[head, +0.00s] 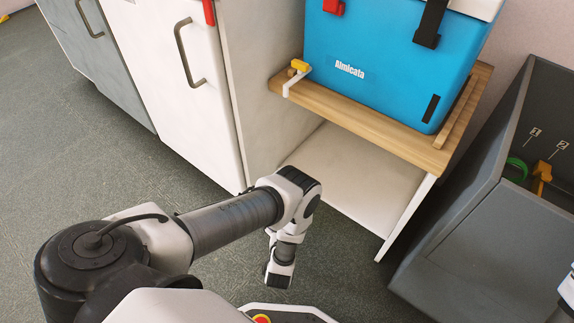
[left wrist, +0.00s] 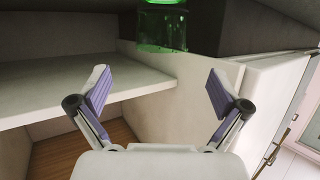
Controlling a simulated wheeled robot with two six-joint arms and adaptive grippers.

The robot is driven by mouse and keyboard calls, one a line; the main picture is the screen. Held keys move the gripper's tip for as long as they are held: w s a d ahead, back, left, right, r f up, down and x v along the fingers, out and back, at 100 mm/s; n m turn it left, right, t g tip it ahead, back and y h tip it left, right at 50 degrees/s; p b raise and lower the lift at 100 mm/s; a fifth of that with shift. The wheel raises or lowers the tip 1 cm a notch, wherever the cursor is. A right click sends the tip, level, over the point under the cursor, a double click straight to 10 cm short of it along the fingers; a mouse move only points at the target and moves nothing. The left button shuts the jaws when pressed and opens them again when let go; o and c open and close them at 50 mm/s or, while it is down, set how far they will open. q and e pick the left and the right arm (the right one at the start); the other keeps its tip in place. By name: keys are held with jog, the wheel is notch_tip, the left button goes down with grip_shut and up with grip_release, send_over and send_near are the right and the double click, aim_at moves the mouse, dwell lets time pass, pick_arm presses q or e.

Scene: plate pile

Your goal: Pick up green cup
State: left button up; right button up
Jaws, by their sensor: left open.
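A translucent green cup (left wrist: 163,28) shows at the top middle of the left wrist view, against a dark background beside a pale panel. Its upper part is cut by the frame edge. My left gripper (left wrist: 158,80) is open and empty, its two purple-padded fingers spread wide. The cup lies beyond the fingertips, between them in the picture and apart from them. In the head view my left arm reaches down in front of the shelf unit; its fingers cannot be made out there, and I cannot see the cup there. My right gripper is not in view.
A blue cooler box (head: 385,62) stands on a wooden-topped shelf unit (head: 360,123) with an open lower space. White cabinets (head: 170,90) stand to the left. A grey bin (head: 490,235) with green and orange items is at right. Floor (head: 110,165) is clear at left.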

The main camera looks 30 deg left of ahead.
pick_arm(q)
jog(key=b+x, duration=0.4)
jog(key=x, duration=0.3)
jog(key=shift+a+f, duration=0.2)
jog(key=shift+f, duration=0.05)
jog(key=shift+w+a, duration=0.15)
jog(key=shift+w, duration=0.15)
jog(key=shift+r, duration=0.15)
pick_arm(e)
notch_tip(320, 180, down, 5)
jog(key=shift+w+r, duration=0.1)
pick_arm(q)
jog(key=c, duration=1.4)
jog(key=shift+o, duration=0.2)
